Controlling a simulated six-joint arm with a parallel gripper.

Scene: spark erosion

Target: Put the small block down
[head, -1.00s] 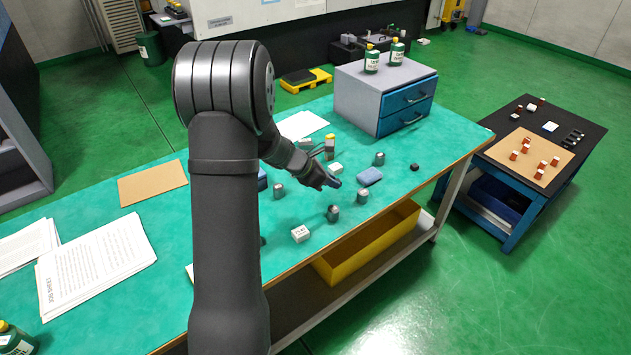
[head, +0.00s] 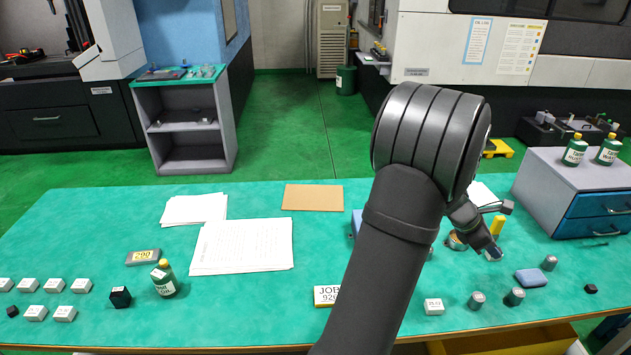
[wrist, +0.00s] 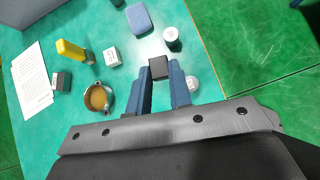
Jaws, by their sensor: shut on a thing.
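My gripper (wrist: 160,73) has two blue fingers, shut on a small dark block (wrist: 158,67) in the wrist view. The block shows between the fingertips over the green bench top. In the head view my gripper (head: 493,254) is over the right part of the bench (head: 130,210), left of a blue pad (head: 531,278). The block cannot be made out there, and its height above the bench is hard to tell.
Near the gripper are a copper-coloured ring (wrist: 98,97), a yellow-topped item (wrist: 72,48), a white block (wrist: 112,57) and grey cylinders (head: 515,297). A blue-drawer cabinet (head: 560,195) stands right.

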